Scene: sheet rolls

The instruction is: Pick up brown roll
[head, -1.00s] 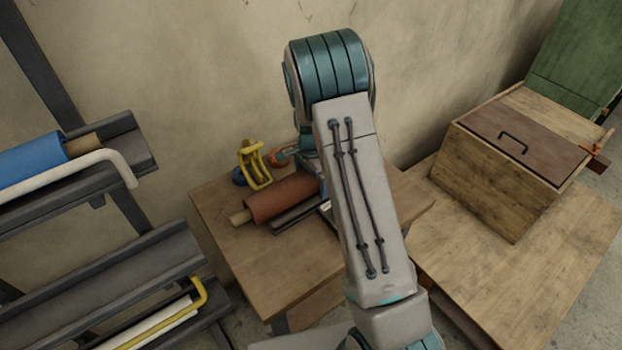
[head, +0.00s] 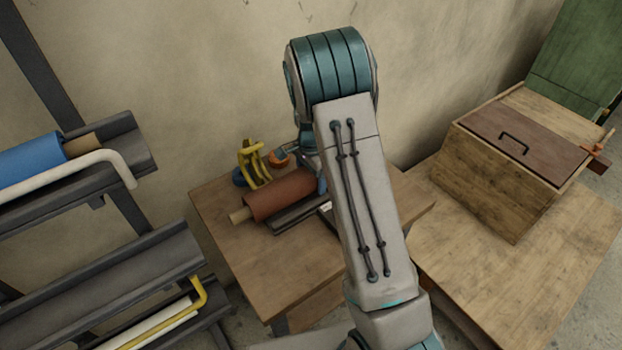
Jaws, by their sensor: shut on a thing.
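The brown roll (head: 280,194) is a reddish-brown sheet on a pale core that sticks out at its left end. It lies over or just above a dark holder (head: 290,220) on the small wooden table (head: 240,256). Whether it touches the holder I cannot tell. My gripper (head: 319,181) is mostly hidden behind my arm. A small part shows at the roll's right end, and it is shut on the brown roll. The roll's right end and the fingertips are hidden.
A yellow clamp-like tool (head: 252,164) and an orange item (head: 278,159) sit behind the roll. A dark rack at left holds a blue roll (head: 32,159). A wooden box (head: 490,180) stands at right on a larger table. The small table's front left is clear.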

